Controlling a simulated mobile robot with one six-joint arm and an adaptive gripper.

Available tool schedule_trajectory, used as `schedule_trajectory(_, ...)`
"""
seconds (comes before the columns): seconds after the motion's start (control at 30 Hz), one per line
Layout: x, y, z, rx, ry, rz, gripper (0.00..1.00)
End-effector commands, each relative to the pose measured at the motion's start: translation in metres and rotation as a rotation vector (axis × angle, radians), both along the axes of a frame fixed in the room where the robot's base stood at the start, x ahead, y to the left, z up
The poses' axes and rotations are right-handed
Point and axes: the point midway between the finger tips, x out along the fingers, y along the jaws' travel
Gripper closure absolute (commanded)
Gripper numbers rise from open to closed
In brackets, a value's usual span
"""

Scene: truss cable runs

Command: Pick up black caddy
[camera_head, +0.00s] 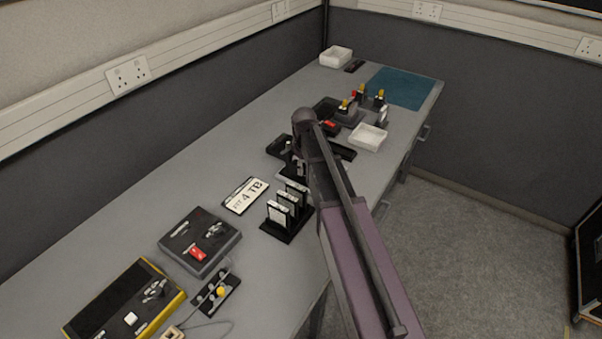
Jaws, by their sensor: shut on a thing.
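My arm reaches over the bench from the lower right, and my gripper (298,167) is low over the bench behind it, mostly hidden by the arm. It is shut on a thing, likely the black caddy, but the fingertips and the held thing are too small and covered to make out. A black rack (286,231) holding several upright black caddies with pale faces (279,213) stands just in front of the gripper. Dark trays (277,147) lie beside and beyond the gripper, partly hidden by the arm.
A white label card (245,195) lies left of the rack. A dark box (200,241), a yellow-edged tray (124,302) and a small cabled board (217,292) are nearer. White trays (368,137), yellow-topped parts (379,97) and a teal mat (402,87) are farther back. A wall bounds the left.

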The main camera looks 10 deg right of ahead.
Motion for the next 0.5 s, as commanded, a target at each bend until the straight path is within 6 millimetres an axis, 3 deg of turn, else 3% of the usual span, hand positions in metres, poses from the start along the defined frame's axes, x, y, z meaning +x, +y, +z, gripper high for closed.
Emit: schedule_trajectory(0.5, 0.0, 0.0003, 0.008, 0.0, 0.0, 0.0, 1.0)
